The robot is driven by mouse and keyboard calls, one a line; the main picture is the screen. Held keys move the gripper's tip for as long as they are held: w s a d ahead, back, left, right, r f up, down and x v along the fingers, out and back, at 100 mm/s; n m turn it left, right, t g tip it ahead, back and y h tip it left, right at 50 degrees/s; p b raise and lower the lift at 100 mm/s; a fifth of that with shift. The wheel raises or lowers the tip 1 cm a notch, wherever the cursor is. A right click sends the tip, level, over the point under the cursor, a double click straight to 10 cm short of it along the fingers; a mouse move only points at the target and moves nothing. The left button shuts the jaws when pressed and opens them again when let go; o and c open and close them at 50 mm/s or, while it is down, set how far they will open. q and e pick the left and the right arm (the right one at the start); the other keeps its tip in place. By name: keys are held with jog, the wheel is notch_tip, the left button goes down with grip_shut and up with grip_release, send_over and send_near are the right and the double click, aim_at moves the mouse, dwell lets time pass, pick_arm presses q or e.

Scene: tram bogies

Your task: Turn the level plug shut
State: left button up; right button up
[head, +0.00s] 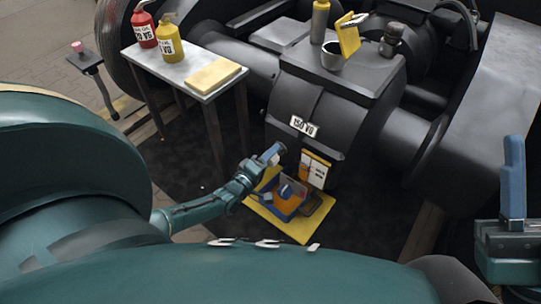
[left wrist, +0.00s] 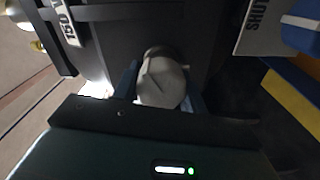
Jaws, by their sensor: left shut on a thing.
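The level plug (left wrist: 162,82) is a pale grey round head with a line across it, low on the dark gear housing (head: 322,105). In the left wrist view it sits between the two blue fingers of my left gripper (left wrist: 162,90), which is shut on it. In the head view my left gripper (head: 273,154) is at the housing's lower left front and hides the plug. My right gripper (head: 514,180) is at the right edge with a blue finger pointing up; its opening is unclear.
A card (head: 315,172) stands right of my left gripper; "SHUT" is legible on it in the left wrist view (left wrist: 262,28). A blue box (head: 289,203) stands on a yellow mat (head: 313,229). Red (head: 144,28) and yellow (head: 169,42) bottles stand on a side table (head: 190,72).

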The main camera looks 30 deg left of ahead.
pick_arm(q)
jog(key=n, duration=0.5)
jog(key=shift+f+n, duration=0.15)
jog(key=shift+n, duration=0.15)
jog(key=n, duration=0.5)
jog(key=shift+f+n, duration=0.1)
jog(key=shift+n, duration=0.6)
jog(key=o, duration=1)
jog(key=shift+s, duration=0.1)
pick_arm(e)
jog(key=shift+r, duration=0.1)
